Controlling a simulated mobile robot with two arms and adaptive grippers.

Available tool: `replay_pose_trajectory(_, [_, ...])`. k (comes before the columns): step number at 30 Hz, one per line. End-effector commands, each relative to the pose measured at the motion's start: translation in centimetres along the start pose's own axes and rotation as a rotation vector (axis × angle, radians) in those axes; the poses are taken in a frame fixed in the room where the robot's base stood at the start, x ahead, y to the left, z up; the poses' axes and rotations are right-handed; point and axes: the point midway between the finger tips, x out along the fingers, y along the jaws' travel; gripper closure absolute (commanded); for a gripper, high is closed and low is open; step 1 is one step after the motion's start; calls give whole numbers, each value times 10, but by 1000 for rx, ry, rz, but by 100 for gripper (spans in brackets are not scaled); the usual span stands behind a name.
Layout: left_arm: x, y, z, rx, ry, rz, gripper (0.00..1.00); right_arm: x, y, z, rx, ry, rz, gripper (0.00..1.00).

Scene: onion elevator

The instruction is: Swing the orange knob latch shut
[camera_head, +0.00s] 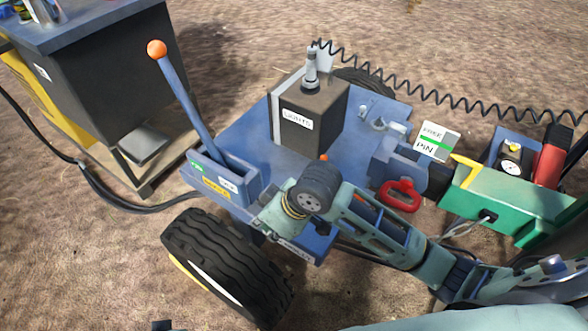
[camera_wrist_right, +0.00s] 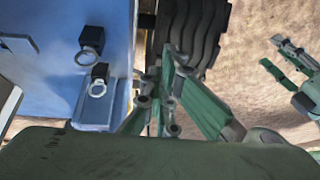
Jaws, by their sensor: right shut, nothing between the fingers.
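A small orange knob (camera_head: 323,157) shows on the blue trailer deck (camera_head: 352,158), just behind my right wrist. My arm hides what is below the knob, so I cannot tell how the latch is turned. A second orange ball (camera_head: 157,48) tops a tall blue lever at the deck's left side. My right gripper (camera_head: 264,223) is at the deck's front edge, left of and below the small knob. In the right wrist view its fingers (camera_wrist_right: 168,75) are together and empty, beside the blue metal. What seems to be my left gripper (camera_wrist_right: 288,66) shows at the right of that view.
A dark box labelled LIGHTS (camera_head: 309,126) stands on the deck behind my arm. A black tyre (camera_head: 222,262) is below the gripper. A red handle (camera_head: 399,195) and green bar (camera_head: 508,199) are to the right. A coiled cable (camera_head: 455,96) crosses behind.

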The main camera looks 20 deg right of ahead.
Motion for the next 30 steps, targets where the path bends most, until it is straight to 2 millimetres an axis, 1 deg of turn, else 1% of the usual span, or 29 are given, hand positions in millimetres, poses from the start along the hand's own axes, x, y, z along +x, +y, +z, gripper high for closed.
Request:
replay_pose_trajectory(1, [0,0,0,0,0,0,60,-3,20,-15,-33,-15,15,100])
replay_pose_trajectory(2, [0,0,0,0,0,0,60,-5,28,-22,-45,-27,14,100])
replay_pose_trajectory(5, [0,0,0,0,0,0,60,-14,62,-39,-63,-69,28,100])
replay_pose_trajectory(6, [0,0,0,0,0,0,60,-20,77,-46,-60,-82,37,100])
replay_pose_trajectory(9, [0,0,0,0,0,0,60,-39,113,-59,-37,-111,61,100])
replay_pose_trajectory(12, [0,0,0,0,0,0,60,-58,143,-69,-2,-124,84,100])
replay_pose_trajectory(15, [0,0,0,0,0,0,60,-72,163,-75,27,-129,99,100])
replay_pose_trajectory(19, [0,0,0,0,0,0,60,-81,173,-79,46,-131,104,100])
replay_pose_trajectory(30, [0,0,0,0,1,0,60,-80,174,-79,47,-131,104,100])
